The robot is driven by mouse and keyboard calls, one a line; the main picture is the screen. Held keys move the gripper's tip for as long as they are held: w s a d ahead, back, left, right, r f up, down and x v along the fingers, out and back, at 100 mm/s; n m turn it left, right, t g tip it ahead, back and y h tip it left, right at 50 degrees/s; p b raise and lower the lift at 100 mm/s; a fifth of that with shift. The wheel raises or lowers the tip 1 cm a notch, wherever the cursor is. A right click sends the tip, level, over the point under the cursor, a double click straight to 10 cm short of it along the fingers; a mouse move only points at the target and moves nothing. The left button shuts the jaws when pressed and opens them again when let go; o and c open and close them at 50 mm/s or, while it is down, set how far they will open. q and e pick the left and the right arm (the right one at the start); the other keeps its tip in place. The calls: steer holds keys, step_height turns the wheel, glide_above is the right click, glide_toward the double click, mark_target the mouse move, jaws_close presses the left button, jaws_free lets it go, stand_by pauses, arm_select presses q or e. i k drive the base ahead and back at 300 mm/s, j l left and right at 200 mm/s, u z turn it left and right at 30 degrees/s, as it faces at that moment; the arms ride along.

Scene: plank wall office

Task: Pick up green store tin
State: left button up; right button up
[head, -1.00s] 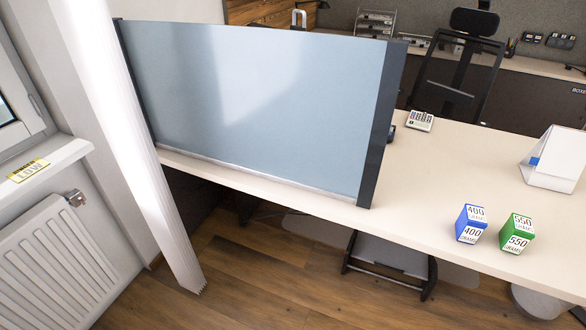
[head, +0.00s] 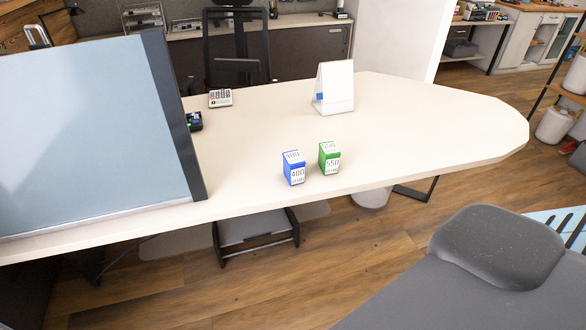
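The green store tin (head: 329,158) stands upright near the front edge of the pale desk (head: 430,130). It is a small box with a white label reading 550. A similar blue tin (head: 293,168) labelled 400 stands just left of it, with a small gap between them. Neither of my grippers shows in the head view, so I cannot see their state.
A grey-blue divider panel (head: 90,130) stands along the desk's left part. A white desk calendar (head: 334,88) and a calculator (head: 220,98) sit farther back. The desk's right part is clear.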

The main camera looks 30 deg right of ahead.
mark_target(328, 155)
steer(key=z, duration=1.3)
steer(key=i+j, duration=0.1)
steer(key=i, duration=0.95)
steer(key=j+z, duration=0.1)
steer(key=z, duration=1.35)
steer(key=i+j, duration=0.05)
